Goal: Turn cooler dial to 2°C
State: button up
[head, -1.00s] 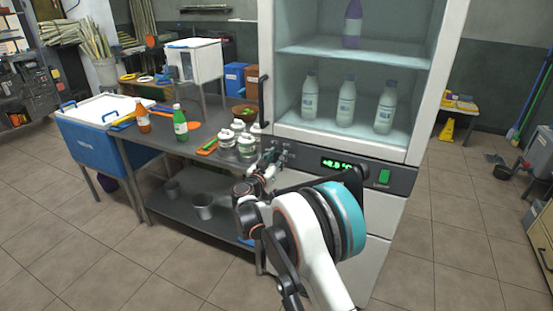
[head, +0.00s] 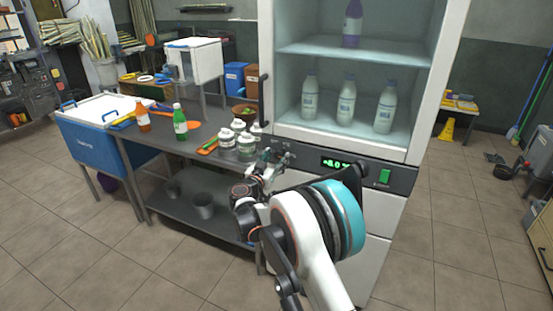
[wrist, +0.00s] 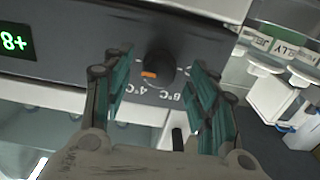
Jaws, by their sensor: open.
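The cooler dial (wrist: 158,64) is a round black knob with an orange mark, on the dark front panel of the white cooler. Its printed scale with 8°C and 4°C shows beside it in the wrist view; the rest is partly hidden. My gripper (wrist: 160,78) is open, with one teal-padded finger on either side of the dial. I cannot tell whether the pads touch it. In the head view my gripper (head: 270,163) is at the panel's left end and hides the dial. The green display (head: 335,163) reads about +8.0; it also shows upside down in the wrist view (wrist: 15,41).
A green switch (head: 384,176) is right of the display. White-lidded jars (head: 238,140) stand on the metal table (head: 160,160) just left of my gripper. Bottles (head: 346,103) stand inside the cooler.

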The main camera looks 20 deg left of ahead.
jog(key=s, duration=1.1)
jog(key=shift+a, duration=0.4)
